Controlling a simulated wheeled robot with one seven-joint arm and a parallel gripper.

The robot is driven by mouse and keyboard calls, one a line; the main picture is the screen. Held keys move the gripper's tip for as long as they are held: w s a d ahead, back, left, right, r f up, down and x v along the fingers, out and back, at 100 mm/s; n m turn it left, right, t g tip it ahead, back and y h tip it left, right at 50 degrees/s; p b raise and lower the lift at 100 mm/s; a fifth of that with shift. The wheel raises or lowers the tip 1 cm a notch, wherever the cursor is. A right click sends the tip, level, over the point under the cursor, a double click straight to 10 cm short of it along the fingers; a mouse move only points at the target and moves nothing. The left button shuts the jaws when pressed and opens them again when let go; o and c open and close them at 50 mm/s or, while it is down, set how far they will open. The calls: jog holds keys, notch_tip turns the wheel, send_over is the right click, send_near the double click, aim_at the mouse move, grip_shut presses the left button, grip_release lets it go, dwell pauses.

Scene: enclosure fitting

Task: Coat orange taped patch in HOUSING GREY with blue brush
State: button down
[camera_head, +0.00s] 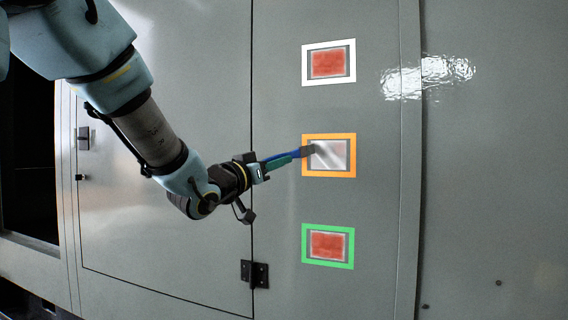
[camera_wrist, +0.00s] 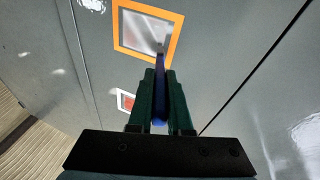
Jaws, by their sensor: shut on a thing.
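The orange taped patch (camera_head: 329,170) is the middle of three framed patches on the grey panel. My gripper (camera_head: 280,163), with green fingers, is shut on the blue brush (camera_head: 290,154) to the left of the patch. The dark brush head (camera_head: 308,151) overlaps the left part of the orange frame; I cannot tell if it touches. In the wrist view the blue brush (camera_wrist: 159,100) lies between the fingers and its tip reaches into the orange frame (camera_wrist: 128,48).
A white-taped patch (camera_head: 328,64) above and a green-taped patch (camera_head: 328,246) below both have red centres. A black hinge (camera_head: 254,273) and a door seam are left of the patches. A dark opening (camera_head: 28,150) is at the far left. The panel right of the patches is clear.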

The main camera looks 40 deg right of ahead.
jog(key=s+d+b, duration=0.5)
jog(key=s+b, duration=0.2)
jog(key=s, duration=0.1)
dwell(2.2)
jog(key=shift+w+a+p, duration=0.3)
jog(key=shift+w+a, duration=0.55)
jog(key=shift+w, duration=0.5)
jog(key=shift+w+a+p, duration=0.25)
jog(key=shift+w+a, duration=0.6)
jog(key=shift+w, duration=0.45)
jog(key=shift+w+a+p, duration=0.3)
jog(key=shift+w+a, duration=0.55)
jog(key=shift+w, duration=0.5)
jog(key=shift+w+a, duration=0.2)
jog(key=shift+w, duration=0.3)
